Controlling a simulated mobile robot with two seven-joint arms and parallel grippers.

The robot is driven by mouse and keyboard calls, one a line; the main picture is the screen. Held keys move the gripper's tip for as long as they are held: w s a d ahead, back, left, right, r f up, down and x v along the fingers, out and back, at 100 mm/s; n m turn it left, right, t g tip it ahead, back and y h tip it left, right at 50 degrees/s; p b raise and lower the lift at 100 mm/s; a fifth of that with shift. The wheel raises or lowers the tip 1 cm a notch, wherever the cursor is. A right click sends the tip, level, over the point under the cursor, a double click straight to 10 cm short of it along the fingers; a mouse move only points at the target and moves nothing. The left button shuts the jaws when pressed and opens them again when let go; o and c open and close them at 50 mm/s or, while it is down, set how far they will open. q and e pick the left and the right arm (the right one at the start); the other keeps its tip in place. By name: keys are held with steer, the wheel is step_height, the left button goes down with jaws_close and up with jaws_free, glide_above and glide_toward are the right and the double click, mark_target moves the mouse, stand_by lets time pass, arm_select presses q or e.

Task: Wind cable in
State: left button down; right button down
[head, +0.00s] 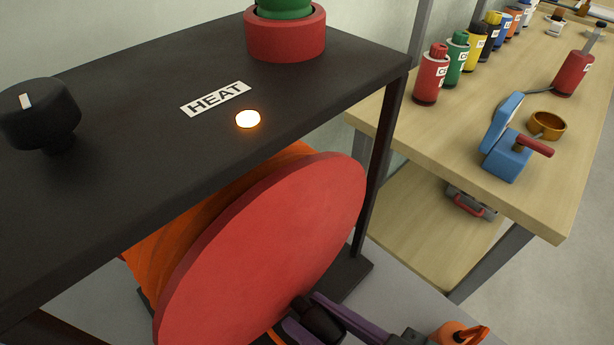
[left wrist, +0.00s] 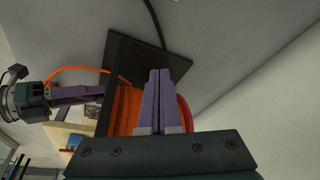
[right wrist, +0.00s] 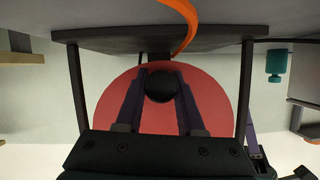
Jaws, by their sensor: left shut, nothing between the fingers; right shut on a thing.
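A red reel disc (head: 265,250) stands under a black shelf, with the orange cable (head: 165,240) wound on the drum behind it. My right gripper (head: 318,312) is shut on a black crank knob (right wrist: 160,87) on the disc's face. In the right wrist view its fingers (right wrist: 160,80) sit on both sides of the knob, before the red disc (right wrist: 110,97). An orange cable (right wrist: 183,25) runs past the black frame there. My left gripper (left wrist: 158,75) is shut and empty in the left wrist view, near the orange drum (left wrist: 126,105). It does not show in the head view.
The black shelf (head: 130,90) carries a black dial (head: 40,112), a HEAT label (head: 214,98), a glowing lamp (head: 248,119) and a red-and-green button (head: 285,30).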

mark_target(338, 254)
steer(key=w+d+n, duration=0.1)
steer(key=w+d+r+n+t+h, duration=0.1)
steer(key=n, duration=0.1)
steer(key=shift+w+t, duration=0.25)
steer(key=shift+t, duration=0.05)
steer(key=shift+w+d+r+n+t+h+b, duration=0.3)
steer(key=shift+w+d+r+n+t+h, duration=0.35)
steer(key=shift+n, duration=0.35)
steer(key=shift+w+d+r+n+t, duration=0.2)
steer(key=shift+w+r+n+t, duration=0.15)
steer(key=shift+n, duration=0.25)
steer(key=shift+r, duration=0.1)
steer(key=c, duration=0.5)
jaws_free()
steer(key=shift+s+d, duration=0.1)
steer(key=shift+s, duration=0.05)
steer(key=v, duration=0.9)
steer(key=shift+s+d+r+p, duration=0.1)
steer(key=shift+s+d+p, duration=0.05)
steer(key=shift+s+p, duration=0.15)
